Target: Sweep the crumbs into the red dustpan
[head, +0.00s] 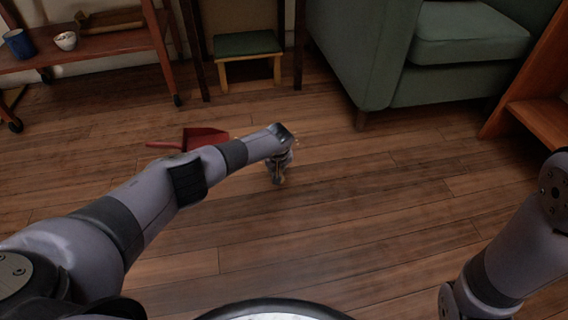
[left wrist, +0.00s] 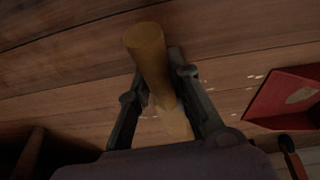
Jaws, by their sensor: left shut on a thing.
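The red dustpan (head: 205,137) lies on the wooden floor left of my left gripper (head: 279,172), its handle pointing left. It also shows at the right of the left wrist view (left wrist: 268,104), with a pale patch on it that I cannot identify. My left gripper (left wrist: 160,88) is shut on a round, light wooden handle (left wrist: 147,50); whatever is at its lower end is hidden. Small pale crumbs (left wrist: 258,76) lie on the floor between the gripper and the dustpan in the left wrist view. My right arm shows at the lower right of the head view, but its gripper is out of frame.
A green armchair (head: 385,60) stands at the back right, beside a wooden shelf (head: 540,110). A small stool with a green top (head: 247,44) is at the back. A wheeled cart (head: 100,45) holds a blue mug (head: 19,43) and a bowl (head: 65,40). The front floor is clear.

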